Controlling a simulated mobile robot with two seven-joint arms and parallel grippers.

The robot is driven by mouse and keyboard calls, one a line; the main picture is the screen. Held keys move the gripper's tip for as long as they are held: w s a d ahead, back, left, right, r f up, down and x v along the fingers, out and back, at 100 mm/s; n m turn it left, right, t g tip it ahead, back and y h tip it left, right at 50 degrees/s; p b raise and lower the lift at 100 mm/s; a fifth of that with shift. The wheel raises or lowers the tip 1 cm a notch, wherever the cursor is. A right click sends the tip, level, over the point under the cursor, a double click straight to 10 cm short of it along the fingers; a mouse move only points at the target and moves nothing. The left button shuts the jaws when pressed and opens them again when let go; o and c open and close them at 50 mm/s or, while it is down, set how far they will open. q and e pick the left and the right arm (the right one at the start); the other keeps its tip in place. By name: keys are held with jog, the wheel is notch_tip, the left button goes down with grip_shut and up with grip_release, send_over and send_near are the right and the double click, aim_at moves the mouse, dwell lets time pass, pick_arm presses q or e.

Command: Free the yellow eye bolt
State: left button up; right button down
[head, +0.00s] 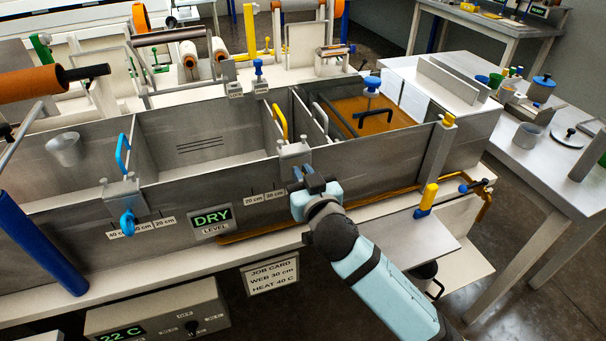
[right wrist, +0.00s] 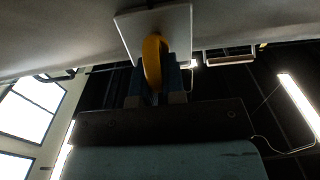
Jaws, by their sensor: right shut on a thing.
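The yellow eye bolt (right wrist: 153,62) shows in the right wrist view as a yellow ring under a pale bracket plate (right wrist: 178,25). My right gripper (right wrist: 160,84) is shut on it, with one finger on each side. In the head view my right gripper (head: 314,185) is at the tank's front wall, just below the right-hand bracket (head: 294,150); it hides the eye bolt there. The eye bolt's shank is not visible, so I cannot tell whether it is still in the bracket. A divider with a yellow handle (head: 280,121) stands behind the bracket. My left gripper is not in view.
A blue eye bolt (head: 128,222) sits at the left bracket (head: 121,193), near a blue-handled divider (head: 123,154). The tank's front wall (head: 380,165) runs along my arm's front. An amber bath (head: 385,115) lies behind right. A side shelf (head: 415,236) juts out at right.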

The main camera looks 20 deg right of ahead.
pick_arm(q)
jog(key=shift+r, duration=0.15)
pick_arm(e)
jog(key=shift+a+r+n+p, duration=0.1)
jog(key=shift+n+p, duration=0.45)
jog(key=shift+n, duration=0.15)
jog(key=n+p, duration=0.1)
jog(key=n, duration=0.1)
jog(key=n+p, duration=0.2)
jog(key=n, duration=0.1)
jog(key=a+n+p, duration=0.1)
jog(key=n, duration=0.2)
jog(key=shift+a+f, duration=0.1)
jog(key=shift+f, duration=0.2)
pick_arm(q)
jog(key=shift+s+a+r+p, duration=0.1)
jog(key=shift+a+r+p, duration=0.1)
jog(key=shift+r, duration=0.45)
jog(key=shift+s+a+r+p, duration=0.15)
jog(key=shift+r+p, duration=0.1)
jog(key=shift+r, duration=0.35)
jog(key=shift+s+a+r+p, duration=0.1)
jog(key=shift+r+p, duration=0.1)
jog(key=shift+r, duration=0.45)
pick_arm(e)
jog(key=shift+a+f+n, duration=0.1)
jog(key=shift+f+n, duration=0.1)
jog(key=shift+n, duration=1)
